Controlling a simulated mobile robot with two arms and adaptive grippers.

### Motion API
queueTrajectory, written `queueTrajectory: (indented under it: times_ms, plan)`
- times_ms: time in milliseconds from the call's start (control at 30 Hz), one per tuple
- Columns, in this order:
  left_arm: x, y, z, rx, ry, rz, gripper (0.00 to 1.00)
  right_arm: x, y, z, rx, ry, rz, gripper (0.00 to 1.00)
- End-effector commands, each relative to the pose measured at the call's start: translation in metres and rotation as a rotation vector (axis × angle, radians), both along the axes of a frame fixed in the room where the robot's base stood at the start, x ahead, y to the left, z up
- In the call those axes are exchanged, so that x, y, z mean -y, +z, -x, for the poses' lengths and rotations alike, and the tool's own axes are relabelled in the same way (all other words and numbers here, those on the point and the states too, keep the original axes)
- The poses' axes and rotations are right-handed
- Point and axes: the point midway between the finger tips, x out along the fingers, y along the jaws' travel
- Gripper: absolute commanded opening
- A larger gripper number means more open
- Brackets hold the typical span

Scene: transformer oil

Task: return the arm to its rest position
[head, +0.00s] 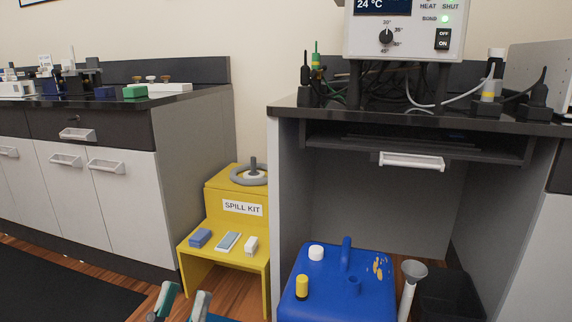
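My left gripper (184,300) shows at the bottom edge of the head view, left of the middle. Its two fingertips, grey with teal, stand apart with nothing visible between them. The rest of this gripper and its arm are below the picture. It appears in front of the floor near the yellow spill kit stand (262,277). My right gripper is not in view.
A blue container (325,262) with a yellow-capped bottle (302,286) stands under the right bench (285,112), beside a grey funnel (413,272) and a dark bin (450,290). A control unit (405,45) sits above. Cabinets (125,195) line the left. A dark mat (60,285) covers floor at left.

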Motion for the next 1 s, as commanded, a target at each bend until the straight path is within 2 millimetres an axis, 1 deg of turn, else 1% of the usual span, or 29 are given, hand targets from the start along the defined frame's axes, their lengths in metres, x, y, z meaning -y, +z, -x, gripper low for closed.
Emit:
queueTrajectory:
  times_ms: [33,67,100,167,200,233,267,300,367,400,500,600,700,800,933,967,1000]
  plan:
    - [0.000,-0.020,-0.010,-0.103,0.007,-0.027,0.40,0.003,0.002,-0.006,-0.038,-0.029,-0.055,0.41]
    - [0.000,-0.033,-0.016,-0.171,0.012,-0.045,0.40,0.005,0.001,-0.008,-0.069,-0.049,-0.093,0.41]
    - [0.000,-0.054,-0.024,-0.273,0.019,-0.072,0.40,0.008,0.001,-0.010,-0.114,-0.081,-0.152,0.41]
    - [-0.003,-0.093,-0.032,-0.449,0.032,-0.117,0.40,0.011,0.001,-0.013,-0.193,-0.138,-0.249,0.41]
    - [-0.006,-0.122,-0.034,-0.577,0.040,-0.148,0.40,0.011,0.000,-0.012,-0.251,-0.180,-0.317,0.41]
    - [-0.008,-0.143,-0.034,-0.672,0.046,-0.172,0.40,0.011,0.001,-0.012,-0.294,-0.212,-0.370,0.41]
    - [-0.011,-0.165,-0.031,-0.767,0.052,-0.194,0.40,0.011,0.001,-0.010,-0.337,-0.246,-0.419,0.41]
    - [-0.016,-0.193,-0.025,-0.889,0.061,-0.223,0.40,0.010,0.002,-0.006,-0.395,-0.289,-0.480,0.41]
    - [-0.023,-0.229,-0.011,-1.055,0.070,-0.261,0.40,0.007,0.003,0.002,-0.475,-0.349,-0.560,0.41]
    - [-0.028,-0.249,-0.001,-1.152,0.075,-0.282,0.40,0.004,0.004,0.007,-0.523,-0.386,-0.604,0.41]
    - [-0.039,-0.287,0.026,-1.353,0.086,-0.326,0.40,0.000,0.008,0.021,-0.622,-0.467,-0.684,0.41]
    - [-0.048,-0.314,0.054,-1.517,0.095,-0.360,0.40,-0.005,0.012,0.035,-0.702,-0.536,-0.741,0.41]
    - [-0.056,-0.334,0.081,-1.661,0.101,-0.390,0.40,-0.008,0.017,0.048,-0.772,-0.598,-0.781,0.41]
    - [-0.064,-0.349,0.107,-1.790,0.107,-0.414,0.40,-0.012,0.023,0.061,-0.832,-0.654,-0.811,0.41]
    - [-0.074,-0.363,0.143,-1.952,0.113,-0.445,0.40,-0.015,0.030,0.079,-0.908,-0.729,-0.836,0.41]
    - [-0.073,-0.357,0.137,-1.946,0.111,-0.444,0.40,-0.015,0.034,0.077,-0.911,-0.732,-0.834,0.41]
    - [-0.072,-0.358,0.134,-1.947,0.110,-0.445,0.40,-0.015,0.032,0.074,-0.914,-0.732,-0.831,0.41]
